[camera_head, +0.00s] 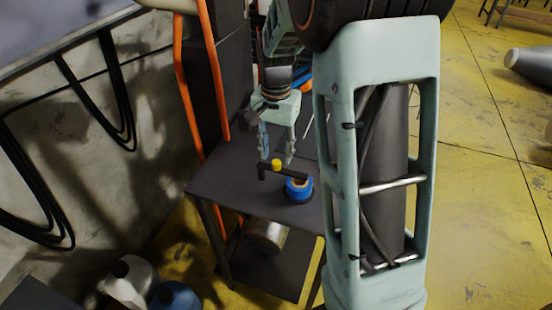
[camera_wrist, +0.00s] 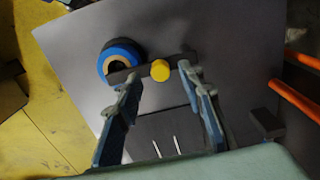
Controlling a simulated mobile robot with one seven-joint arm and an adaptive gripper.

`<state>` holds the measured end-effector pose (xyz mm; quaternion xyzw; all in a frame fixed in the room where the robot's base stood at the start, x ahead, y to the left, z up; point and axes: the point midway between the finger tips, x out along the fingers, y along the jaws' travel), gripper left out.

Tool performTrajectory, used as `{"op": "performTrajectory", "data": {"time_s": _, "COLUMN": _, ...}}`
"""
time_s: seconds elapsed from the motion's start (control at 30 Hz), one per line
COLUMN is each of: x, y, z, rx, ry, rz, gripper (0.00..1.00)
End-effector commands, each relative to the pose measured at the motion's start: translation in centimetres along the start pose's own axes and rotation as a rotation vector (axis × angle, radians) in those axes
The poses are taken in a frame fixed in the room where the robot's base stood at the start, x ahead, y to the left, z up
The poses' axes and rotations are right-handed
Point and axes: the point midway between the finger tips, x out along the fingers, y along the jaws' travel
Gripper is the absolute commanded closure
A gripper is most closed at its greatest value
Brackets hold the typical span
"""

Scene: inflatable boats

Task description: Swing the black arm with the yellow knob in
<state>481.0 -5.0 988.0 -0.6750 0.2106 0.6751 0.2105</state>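The blue round fitting (camera_head: 298,190) sits on the dark table top, and it shows at the upper left in the wrist view (camera_wrist: 121,59). The black arm (camera_head: 290,173) reaches from it toward the left in the head view and toward the right in the wrist view (camera_wrist: 143,72). The yellow knob (camera_head: 277,165) stands on this arm and shows in the wrist view (camera_wrist: 160,71). My gripper (camera_head: 276,158) points down at the arm. Its fingers are apart, one on each side of the knob in the wrist view (camera_wrist: 161,78). I cannot tell whether either finger touches the arm.
The small dark table (camera_head: 240,180) has bare room left of the arm. Orange tubes (camera_head: 190,90) rise behind its left edge. A metal cylinder (camera_head: 267,235) lies on the lower shelf. Black cables (camera_head: 85,95) hang on the left. White (camera_head: 130,282) and blue (camera_head: 175,296) containers stand at lower left.

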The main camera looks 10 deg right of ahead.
Motion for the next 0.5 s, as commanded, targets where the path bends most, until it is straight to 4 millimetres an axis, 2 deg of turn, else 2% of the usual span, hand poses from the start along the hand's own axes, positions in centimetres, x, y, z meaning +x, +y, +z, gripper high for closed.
{"op": "performTrajectory", "data": {"time_s": 0.03, "x": -1.3, "y": -0.1, "z": -0.1, "rx": 0.0, "ry": 0.005, "rz": -0.004, "gripper": 0.64}}
{"op": "performTrajectory", "data": {"time_s": 0.2, "x": -5.0, "y": -0.1, "z": -0.1, "rx": 0.0, "ry": 0.004, "rz": -0.004, "gripper": 0.64}}
{"op": "performTrajectory", "data": {"time_s": 0.4, "x": -7.9, "y": -0.1, "z": -0.1, "rx": 0.0, "ry": 0.002, "rz": -0.002, "gripper": 0.64}}
{"op": "performTrajectory", "data": {"time_s": 0.5, "x": -8.6, "y": 0.0, "z": 0.0, "rx": 0.0, "ry": 0.001, "rz": -0.001, "gripper": 0.64}}
